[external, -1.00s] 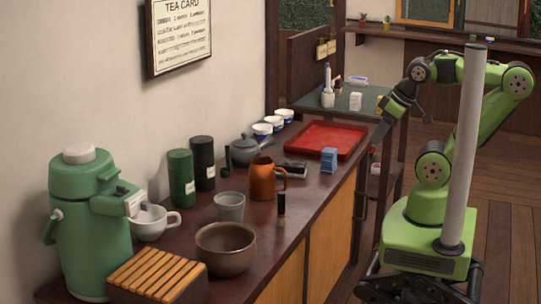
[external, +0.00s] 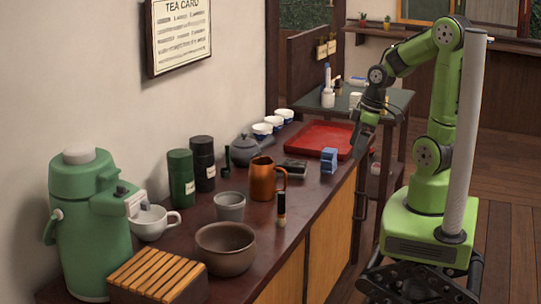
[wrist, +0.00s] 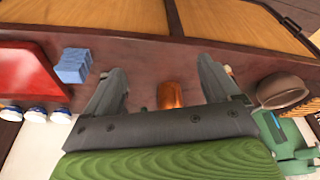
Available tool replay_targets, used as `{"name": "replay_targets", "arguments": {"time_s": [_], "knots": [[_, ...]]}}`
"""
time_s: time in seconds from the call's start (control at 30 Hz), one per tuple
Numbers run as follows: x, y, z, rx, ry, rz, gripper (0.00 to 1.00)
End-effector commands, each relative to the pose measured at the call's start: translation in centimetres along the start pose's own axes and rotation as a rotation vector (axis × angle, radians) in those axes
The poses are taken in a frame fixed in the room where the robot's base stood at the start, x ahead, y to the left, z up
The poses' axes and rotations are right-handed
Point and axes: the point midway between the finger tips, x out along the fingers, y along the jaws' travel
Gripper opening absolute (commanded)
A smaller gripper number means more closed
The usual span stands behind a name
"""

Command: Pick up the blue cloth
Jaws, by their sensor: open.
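The blue cloth (external: 328,160) is a small folded stack standing on the dark counter, close to the near corner of the red tray. In the wrist view the blue cloth (wrist: 73,66) lies left of my left finger, apart from it. My gripper (external: 366,135) hangs pointing down near the counter's front edge, to the right of the cloth in the external view. In the wrist view my gripper (wrist: 162,68) has its two fingers spread wide with nothing held between them. The orange mug shows beyond the gap.
The red tray (external: 318,139) lies behind the cloth. A brown bowl (external: 225,250), grey cup (external: 229,206) and canisters crowd the counter further left. The counter in front of the cloth is clear.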

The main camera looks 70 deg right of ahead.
Motion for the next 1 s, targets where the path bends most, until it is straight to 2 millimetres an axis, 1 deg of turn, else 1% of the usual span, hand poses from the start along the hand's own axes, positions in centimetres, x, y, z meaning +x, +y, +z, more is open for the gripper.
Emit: {"name": "replay_targets", "arguments": {"time_s": [0.03,0.1,0.17,0.2,0.33,0.47,0.5,0.6,0.7,0.8,0.87,0.97,1.0], "knots": [[0.9,1.3,0.2,-0.01,-0.006,-0.063,0.89],[2.6,2.7,0.6,-0.045,0.034,-0.141,0.89],[3.9,3.7,0.9,-0.064,0.096,-0.197,0.89],[4.7,4.4,1.1,-0.068,0.149,-0.226,0.89],[6.4,6.7,1.9,-0.043,0.368,-0.255,0.89],[6.9,9.7,2.8,0.037,0.61,-0.162,0.89],[6.9,10.7,3.2,0.072,0.677,-0.109,0.89],[6.6,13.3,4.6,0.164,0.804,0.042,0.89],[6.4,15.1,5.9,0.236,0.864,0.166,0.89],[6.4,16.0,6.6,0.267,0.882,0.229,0.89],[6.9,16.3,6.5,0.266,0.883,0.239,0.89],[8.6,16.8,5.0,0.258,0.884,0.237,0.89],[9.1,17.1,4.2,0.258,0.883,0.235,0.89]]}}
